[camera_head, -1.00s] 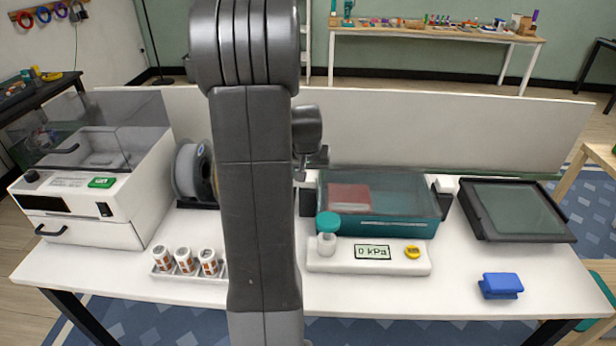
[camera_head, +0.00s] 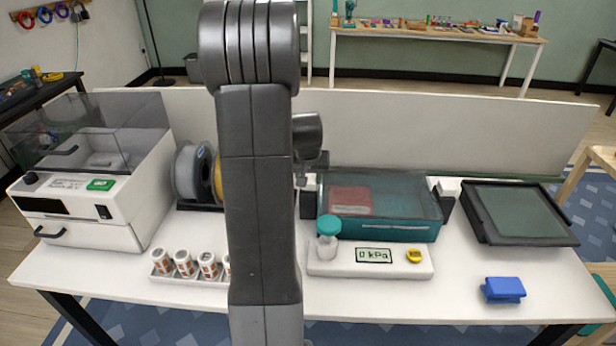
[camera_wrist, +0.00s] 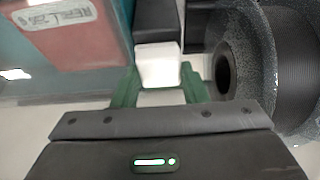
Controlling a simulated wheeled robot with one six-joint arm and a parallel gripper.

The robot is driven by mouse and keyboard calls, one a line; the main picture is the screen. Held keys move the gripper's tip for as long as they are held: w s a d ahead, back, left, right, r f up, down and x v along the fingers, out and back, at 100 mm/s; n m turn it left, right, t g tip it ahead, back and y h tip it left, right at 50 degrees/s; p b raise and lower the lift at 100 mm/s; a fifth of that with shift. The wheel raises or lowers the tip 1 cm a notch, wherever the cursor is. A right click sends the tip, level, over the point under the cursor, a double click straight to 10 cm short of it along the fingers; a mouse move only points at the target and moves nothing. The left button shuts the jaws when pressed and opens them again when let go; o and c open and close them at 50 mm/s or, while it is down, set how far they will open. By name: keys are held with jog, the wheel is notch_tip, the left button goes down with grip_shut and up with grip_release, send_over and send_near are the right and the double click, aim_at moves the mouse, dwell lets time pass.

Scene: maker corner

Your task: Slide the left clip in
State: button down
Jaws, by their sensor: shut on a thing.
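The left clip shows in the wrist view as a white block (camera_wrist: 158,66) with a dark block (camera_wrist: 157,20) beyond it, beside the teal box. My gripper (camera_wrist: 159,92) has its green fingers on either side of the white block and is shut on it. In the head view the clip's dark part (camera_head: 308,203) stands at the left end of the teal box (camera_head: 390,228); my arm hides most of the gripper there. A red piece (camera_head: 350,200) lies inside the box under a clear top. I cannot tell how far in the clip sits.
A filament spool (camera_wrist: 232,70) stands close on the right in the wrist view. A gauge base (camera_head: 340,262) reading 0 kPa, with a teal-capped bottle (camera_head: 327,240), is in front of the box. The right clip (camera_head: 444,206) is at its other end. The front right tabletop is mostly clear.

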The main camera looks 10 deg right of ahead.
jog(key=d, duration=0.2)
jog(key=shift+s+d, duration=0.3)
jog(key=shift+s, duration=0.05)
jog(key=c, duration=1.1)
grip_release()
jog(key=shift+o, duration=1.3)
jog(key=shift+d, duration=0.2)
jog(key=shift+a, duration=0.1)
jog(key=v, duration=1.4)
jog(key=shift+f, duration=0.15)
